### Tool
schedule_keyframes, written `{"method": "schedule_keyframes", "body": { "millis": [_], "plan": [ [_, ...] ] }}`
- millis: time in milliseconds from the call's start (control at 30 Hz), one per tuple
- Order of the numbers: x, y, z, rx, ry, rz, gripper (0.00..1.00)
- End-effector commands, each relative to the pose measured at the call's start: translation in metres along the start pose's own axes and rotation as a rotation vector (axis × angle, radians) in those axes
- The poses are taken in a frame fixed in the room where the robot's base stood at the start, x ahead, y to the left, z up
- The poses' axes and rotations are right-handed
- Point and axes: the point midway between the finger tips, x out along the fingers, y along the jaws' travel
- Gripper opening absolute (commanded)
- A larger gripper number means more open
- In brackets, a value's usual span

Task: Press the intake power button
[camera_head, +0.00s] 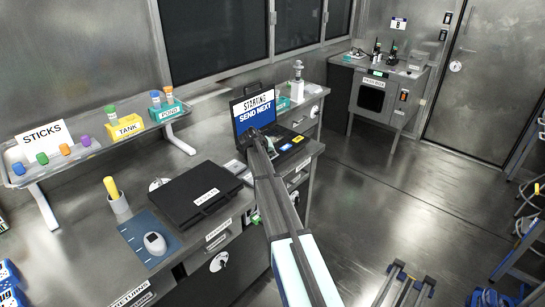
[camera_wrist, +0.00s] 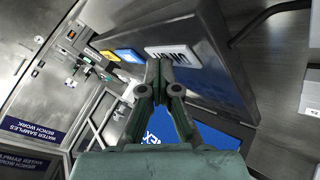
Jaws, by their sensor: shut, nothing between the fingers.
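An open dark case (camera_head: 279,141) with an upright lid stands on the bench, right of centre in the head view. Its lid holds a lit screen (camera_head: 256,107) reading "STARTING" and "SEND NEXT". The blue screen also shows behind my gripper in the wrist view (camera_wrist: 222,142). The case base carries a blue patch (camera_wrist: 129,56) and a yellow patch (camera_wrist: 108,54). My gripper (camera_head: 252,132) is shut and empty, in front of the screen's lower part; it also shows in the wrist view (camera_wrist: 159,63). I cannot tell whether it touches anything. I cannot make out which part is the intake power button.
A raised shelf (camera_head: 105,147) holds coloured sticks and labelled racks. A pass box (camera_head: 371,97) stands at the back.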

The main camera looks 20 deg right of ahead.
Motion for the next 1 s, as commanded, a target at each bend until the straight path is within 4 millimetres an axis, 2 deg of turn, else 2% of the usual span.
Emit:
{"method": "schedule_keyframes", "body": {
  "millis": [300,733,1000],
  "plan": [
    [-0.01,0.007,-0.007,0.001,0.0,0.0,0.0],
    [-0.012,0.009,-0.009,0.0,0.0,0.0,0.0],
    [-0.026,0.019,-0.019,0.0,0.0,0.0,0.0]
  ]
}}
